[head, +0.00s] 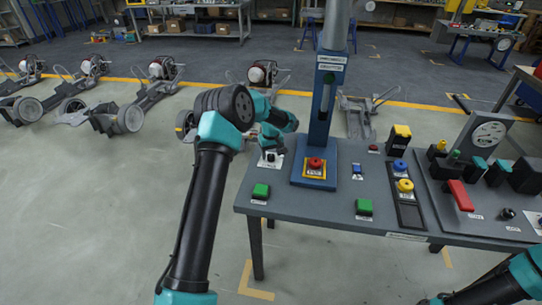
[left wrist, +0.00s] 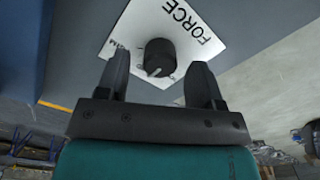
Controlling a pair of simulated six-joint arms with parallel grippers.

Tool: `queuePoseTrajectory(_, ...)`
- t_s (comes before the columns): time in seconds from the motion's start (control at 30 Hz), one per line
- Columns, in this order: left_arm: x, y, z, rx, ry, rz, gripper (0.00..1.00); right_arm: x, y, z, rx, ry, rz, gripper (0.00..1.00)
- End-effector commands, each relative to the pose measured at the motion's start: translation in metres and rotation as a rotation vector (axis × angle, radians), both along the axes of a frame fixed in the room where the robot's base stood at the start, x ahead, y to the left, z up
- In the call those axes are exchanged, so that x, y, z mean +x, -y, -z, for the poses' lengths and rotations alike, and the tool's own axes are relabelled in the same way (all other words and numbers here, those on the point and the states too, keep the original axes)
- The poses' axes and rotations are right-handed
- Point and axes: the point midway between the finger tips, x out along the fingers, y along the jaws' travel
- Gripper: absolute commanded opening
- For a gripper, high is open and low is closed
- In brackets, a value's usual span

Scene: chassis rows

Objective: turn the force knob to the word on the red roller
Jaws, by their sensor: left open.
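The force knob (left wrist: 159,58) is a black round knob with a pale pointer line, on a white plate (left wrist: 205,38) marked FORCE. In the head view the plate (head: 268,163) lies at the left end of the grey bench, partly hidden by my left gripper (head: 274,146). In the left wrist view my left gripper (left wrist: 158,78) is open, with its fingers spread to either side of the knob and gaps visible between. The knob's scale words are too small or hidden to read. I cannot make out a red roller with a word. My right gripper is out of view.
A blue press column (head: 322,105) with a red button (head: 315,164) stands just right of the plate. Green buttons (head: 261,191) (head: 364,207) line the bench front. A red handle (head: 460,196) and a dial gauge (head: 488,135) are at right. Chassis stand on the floor behind.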

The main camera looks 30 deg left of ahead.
Motion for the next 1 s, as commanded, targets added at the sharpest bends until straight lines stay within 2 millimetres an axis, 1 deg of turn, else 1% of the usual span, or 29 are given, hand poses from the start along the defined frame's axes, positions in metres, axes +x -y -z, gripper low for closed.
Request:
queuePoseTrajectory(0.03, -0.0001, -0.0001, 0.0054, 0.000, 0.000, 0.000, 0.61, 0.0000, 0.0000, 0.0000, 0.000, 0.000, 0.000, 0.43)
queuePoseTrajectory(0.17, -0.0002, -0.0003, 0.0124, 0.000, 0.000, 0.000, 0.61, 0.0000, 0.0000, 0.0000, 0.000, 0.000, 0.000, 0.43)
queuePoseTrajectory(0.47, -0.0001, -0.0002, 0.0136, 0.000, 0.000, 0.000, 0.60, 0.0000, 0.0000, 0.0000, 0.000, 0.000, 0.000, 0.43)
queuePoseTrajectory(0.9, 0.0000, -0.0003, 0.0134, 0.001, 0.001, 0.000, 0.18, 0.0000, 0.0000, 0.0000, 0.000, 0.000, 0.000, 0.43)
queuePoseTrajectory(0.97, 0.0000, -0.0003, 0.0134, 0.000, 0.000, 0.000, 0.12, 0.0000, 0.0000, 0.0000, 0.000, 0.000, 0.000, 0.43)
queuePoseTrajectory(1.0, -0.0001, -0.0002, 0.0134, 0.000, 0.000, 0.000, 0.12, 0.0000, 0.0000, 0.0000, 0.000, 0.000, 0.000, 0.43)
